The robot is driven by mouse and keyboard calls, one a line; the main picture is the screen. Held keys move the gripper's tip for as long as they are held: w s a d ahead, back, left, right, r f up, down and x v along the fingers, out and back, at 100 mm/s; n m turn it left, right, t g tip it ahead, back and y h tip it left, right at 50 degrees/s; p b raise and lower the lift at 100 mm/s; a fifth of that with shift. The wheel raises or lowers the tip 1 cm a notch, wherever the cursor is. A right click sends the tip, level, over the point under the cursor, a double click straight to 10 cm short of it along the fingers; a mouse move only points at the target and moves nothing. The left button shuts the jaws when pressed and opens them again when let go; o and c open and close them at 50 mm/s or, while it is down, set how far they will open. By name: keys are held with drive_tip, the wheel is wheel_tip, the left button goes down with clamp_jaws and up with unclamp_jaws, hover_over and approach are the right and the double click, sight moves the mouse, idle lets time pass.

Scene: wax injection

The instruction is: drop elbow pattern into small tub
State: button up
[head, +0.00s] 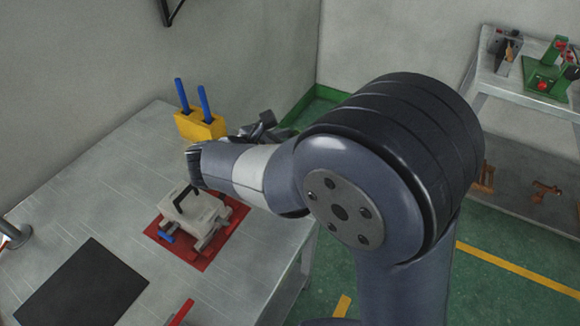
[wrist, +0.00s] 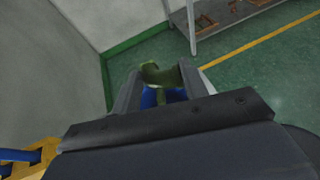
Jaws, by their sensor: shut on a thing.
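In the wrist view my gripper (wrist: 162,84) is shut on an olive-green curved piece, the elbow pattern (wrist: 160,74), held between the two fingertips. A blue shape (wrist: 172,96) shows behind and below the piece, between the fingers. I cannot tell whether it is the small tub. In the head view my gripper (head: 264,124) is beyond the table's far right edge, partly behind my arm, and the elbow pattern cannot be made out there. I see no clear small tub in the head view; my arm hides much of the middle.
A yellow block (head: 200,126) with blue-handled tools stands at the table's back edge. A grey mould press (head: 194,212) sits on a red plate, near a black mat (head: 84,284). A shelf (head: 492,80) with green fixtures stands at the right. Green floor lies beyond the table.

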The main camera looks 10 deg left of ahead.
drive_tip(key=shift+f+b, duration=2.35)
drive_tip(key=shift+f, duration=0.4)
drive_tip(key=o, duration=1)
drive_tip(key=shift+o, duration=0.2)
drive_tip(key=shift+s+r, duration=0.1)
drive_tip(key=v, duration=1)
drive_tip(key=shift+s+a+p, duration=0.2)
drive_tip(key=shift+a+p, duration=0.05)
drive_tip(key=shift+p, duration=0.1)
